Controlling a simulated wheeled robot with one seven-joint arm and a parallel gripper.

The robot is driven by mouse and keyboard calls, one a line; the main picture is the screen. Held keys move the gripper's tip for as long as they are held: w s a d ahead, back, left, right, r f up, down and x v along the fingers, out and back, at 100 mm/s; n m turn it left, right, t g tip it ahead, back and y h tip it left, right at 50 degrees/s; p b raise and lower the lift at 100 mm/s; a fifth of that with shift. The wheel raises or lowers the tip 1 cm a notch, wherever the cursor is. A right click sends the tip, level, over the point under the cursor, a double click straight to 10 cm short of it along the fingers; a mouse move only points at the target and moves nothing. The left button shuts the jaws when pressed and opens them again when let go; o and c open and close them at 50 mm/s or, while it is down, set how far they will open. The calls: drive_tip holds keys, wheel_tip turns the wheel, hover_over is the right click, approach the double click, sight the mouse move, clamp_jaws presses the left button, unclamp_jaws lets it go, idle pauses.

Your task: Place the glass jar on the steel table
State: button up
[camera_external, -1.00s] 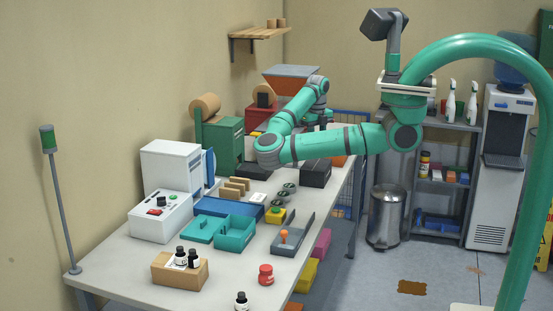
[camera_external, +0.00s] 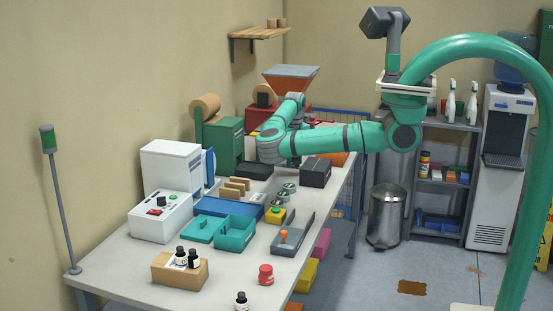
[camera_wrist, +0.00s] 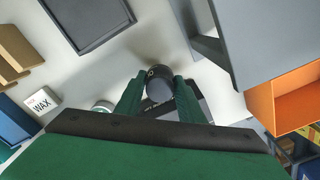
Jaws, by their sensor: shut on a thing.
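My gripper (camera_wrist: 158,95) is shut on a dark, round-topped object between its green fingers in the wrist view. I take it to be the glass jar (camera_wrist: 160,78); its clear glass cannot be made out. The pale steel table (camera_wrist: 145,30) lies below, and the long table top (camera_external: 120,262) shows in the external view. The fingers and jar are hidden behind my arm there. Whether the jar touches the table cannot be told.
In the wrist view, a dark tray (camera_wrist: 88,22) lies at upper left and a small WAX box (camera_wrist: 42,102) at left. A grey bin-like object (camera_wrist: 235,45) and an orange box (camera_wrist: 285,100) stand at right. Bare table lies between the tray and grey object.

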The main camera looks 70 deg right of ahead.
sight(293, 166)
drive_tip(key=shift+w+d+f, duration=0.1)
drive_tip(key=shift+f, duration=0.8)
drive_tip(key=shift+w+d+f, duration=0.1)
drive_tip(key=shift+f, duration=0.8)
drive_tip(key=shift+f, duration=0.15)
drive_tip(key=o, duration=1.2)
drive_tip(key=shift+a, duration=0.1)
wheel_tip(293, 166, up, 12)
drive_tip(key=shift+r, duration=0.2)
